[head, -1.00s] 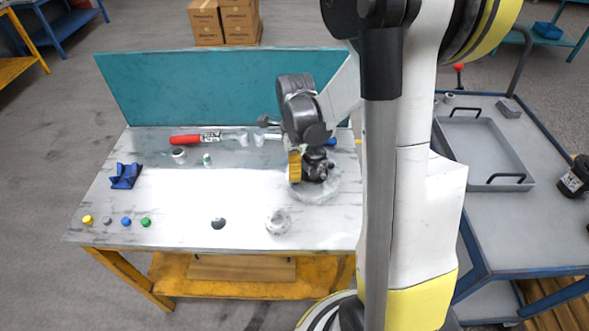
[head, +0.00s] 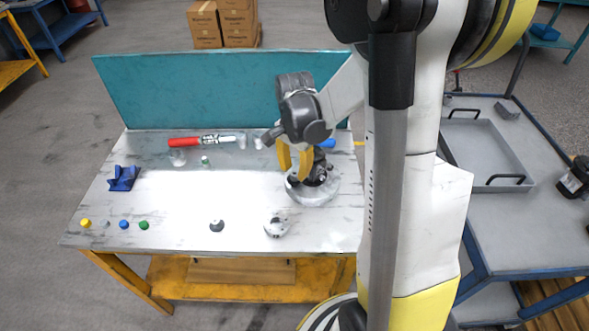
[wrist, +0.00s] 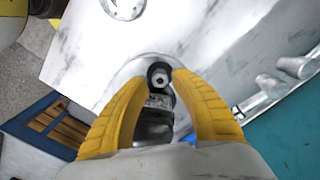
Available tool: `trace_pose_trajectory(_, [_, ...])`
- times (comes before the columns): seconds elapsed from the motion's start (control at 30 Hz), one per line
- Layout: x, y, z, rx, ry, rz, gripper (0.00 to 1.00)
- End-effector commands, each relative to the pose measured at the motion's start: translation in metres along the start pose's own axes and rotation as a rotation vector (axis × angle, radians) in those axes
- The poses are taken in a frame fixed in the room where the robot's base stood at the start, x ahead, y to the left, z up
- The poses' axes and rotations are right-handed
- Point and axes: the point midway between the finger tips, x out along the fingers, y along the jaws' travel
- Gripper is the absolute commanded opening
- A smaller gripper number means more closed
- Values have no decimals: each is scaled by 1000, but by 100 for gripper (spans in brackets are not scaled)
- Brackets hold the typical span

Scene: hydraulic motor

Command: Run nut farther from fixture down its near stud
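The fixture (head: 318,190) is a round grey base with a dark assembly on it, at the right of the workbench. In the wrist view a dark round nut (wrist: 160,75) surrounds a light stud end on it. The other nut and stud cannot be made out clearly. My gripper (head: 297,178) points down over the left part of the fixture. In the wrist view its two yellow fingers (wrist: 160,80) stand apart, one on each side of the dark nut. I see no clear contact, and the depth of the tips relative to the nut is hard to tell.
A blue block (head: 123,178), small coloured caps (head: 124,224) and loose grey parts (head: 276,228) lie on the bench (head: 180,210). A red-handled tool (head: 185,142) lies near the teal back panel (head: 200,90). A cart with a grey tray (head: 480,150) stands right. The bench's middle is clear.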

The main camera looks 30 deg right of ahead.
Motion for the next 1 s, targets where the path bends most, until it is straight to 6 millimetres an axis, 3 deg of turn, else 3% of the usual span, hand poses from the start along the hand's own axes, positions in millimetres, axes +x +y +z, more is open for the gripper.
trace_pose_trajectory(0.7, [0, 0, 0, -71, 0, 0, 31])
trace_pose_trajectory(0.8, [0, 0, 0, -71, 0, 0, 2])
trace_pose_trajectory(1.0, [0, 0, 0, -70, 0, 0, 0])
